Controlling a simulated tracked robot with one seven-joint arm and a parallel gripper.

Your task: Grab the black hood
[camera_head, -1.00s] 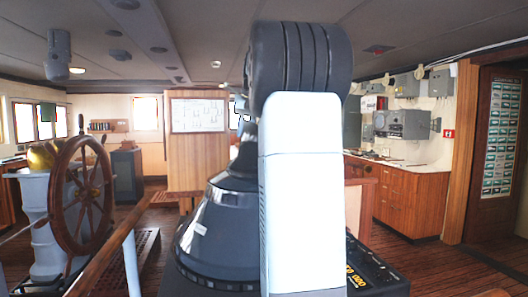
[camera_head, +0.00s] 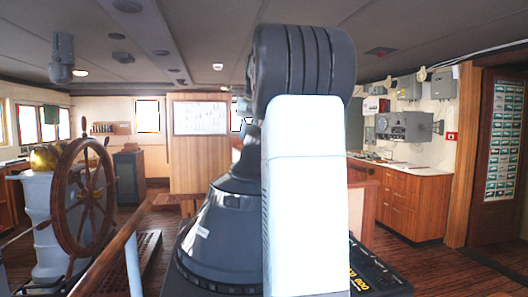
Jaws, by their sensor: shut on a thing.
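The black hood (camera_head: 222,235) is a dark, cone-like cover with a wide round base and a narrower top. It stands on a console in the middle of the camera_head view, with a small pale label on its left side. My own arm, a white link with a dark ribbed joint above, stands in front and covers the hood's right part. My gripper is hidden behind the arm, so I cannot see its fingers or their contact with the hood.
A black panel with keys (camera_head: 372,270) lies right of the hood. A wooden steering wheel (camera_head: 82,200) on a white pedestal and a wooden rail (camera_head: 115,250) stand left. Wooden cabinets (camera_head: 410,205) line the right wall. Open floor shows between them and the doorway.

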